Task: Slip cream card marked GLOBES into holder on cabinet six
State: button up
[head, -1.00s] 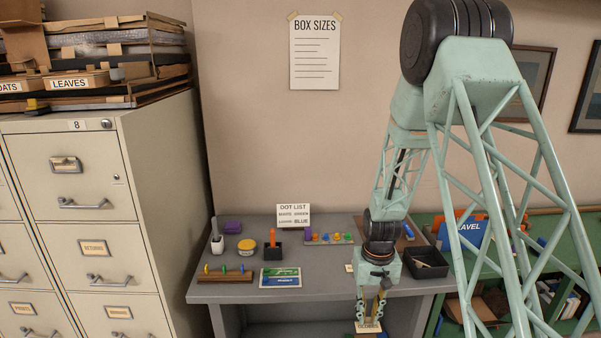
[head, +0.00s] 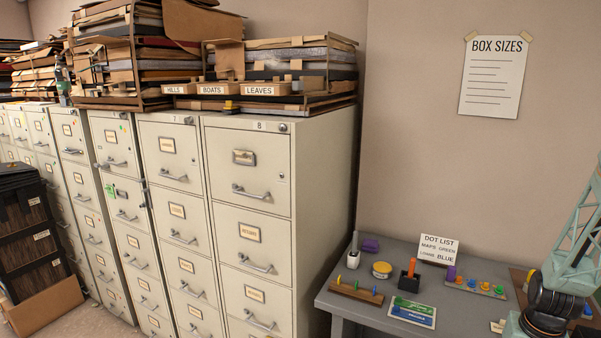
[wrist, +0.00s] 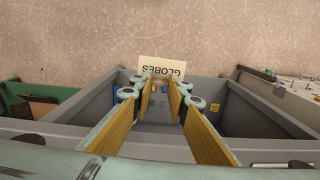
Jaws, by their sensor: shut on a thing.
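My gripper (wrist: 160,92) is shut on the cream card marked GLOBES (wrist: 162,66) in the wrist view. The card sits at the fingertips, and its lettering appears upside down there. In the head view only part of my arm shows at the right edge; the gripper and card are out of that frame. The row of beige cabinets fills the left of the head view. The numeral 8 is readable on the nearest one (head: 248,180). The third cabinet from the right (head: 122,170) has a green tag; I cannot read its number.
A grey desk (head: 345,308) holds a dot list sign (head: 439,249), pegs, a yellow tin (head: 382,269) and a green-blue card (head: 412,312). Stacked folders lie on the cabinets. Dark boxes (head: 32,235) stand on the floor at far left.

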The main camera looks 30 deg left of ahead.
jog(key=s+f, duration=0.4)
jog(key=f, duration=1)
jog(key=shift+f, duration=0.2)
jog(key=shift+a, duration=0.1)
